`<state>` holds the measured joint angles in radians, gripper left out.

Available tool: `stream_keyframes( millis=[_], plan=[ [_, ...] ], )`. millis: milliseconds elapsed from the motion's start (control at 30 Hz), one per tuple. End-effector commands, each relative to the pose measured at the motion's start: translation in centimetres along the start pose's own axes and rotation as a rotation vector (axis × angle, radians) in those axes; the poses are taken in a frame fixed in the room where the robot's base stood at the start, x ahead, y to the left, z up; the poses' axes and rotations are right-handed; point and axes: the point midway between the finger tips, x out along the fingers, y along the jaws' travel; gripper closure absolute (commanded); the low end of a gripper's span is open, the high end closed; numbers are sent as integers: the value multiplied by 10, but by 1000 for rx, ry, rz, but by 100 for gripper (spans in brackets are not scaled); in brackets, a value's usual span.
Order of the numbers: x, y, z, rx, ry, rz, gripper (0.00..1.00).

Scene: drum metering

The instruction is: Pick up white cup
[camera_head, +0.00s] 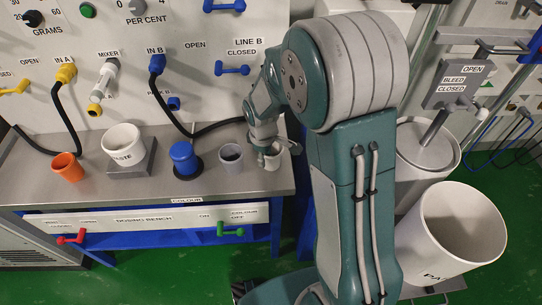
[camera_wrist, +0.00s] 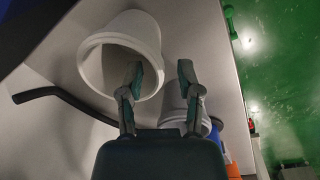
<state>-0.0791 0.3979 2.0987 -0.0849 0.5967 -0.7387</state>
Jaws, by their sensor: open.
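The white cup (camera_head: 272,163) stands near the right end of the grey bench top in the head view, partly hidden by my gripper (camera_head: 270,149). In the wrist view the white cup (camera_wrist: 151,28) shows large, with its round mouth facing the camera. My gripper (camera_wrist: 160,72) is open there. Its left finger overlaps the cup's mouth and its right finger is outside the cup, so the near wall appears between them. I cannot tell how deep the left finger reaches, or whether either finger touches the cup.
A grey cup (camera_head: 230,158) stands just left of the white cup, also in the wrist view (camera_wrist: 173,108). Further left are a blue lidded container (camera_head: 184,158), a white labelled tub (camera_head: 122,141) and an orange cup (camera_head: 67,167). A black hose (camera_head: 218,128) runs behind. The bench edge is close in front.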

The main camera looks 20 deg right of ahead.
Motion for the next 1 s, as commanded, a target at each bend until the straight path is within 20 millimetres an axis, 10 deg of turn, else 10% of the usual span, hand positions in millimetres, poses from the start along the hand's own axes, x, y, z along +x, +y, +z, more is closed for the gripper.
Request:
stream_keyframes(
  millis=[500,600,1000],
  plan=[
    [37,3,1,1,0,0,55],
    [37,3,1,1,0,0,99],
    [37,3,1,1,0,0,100]
  ],
)
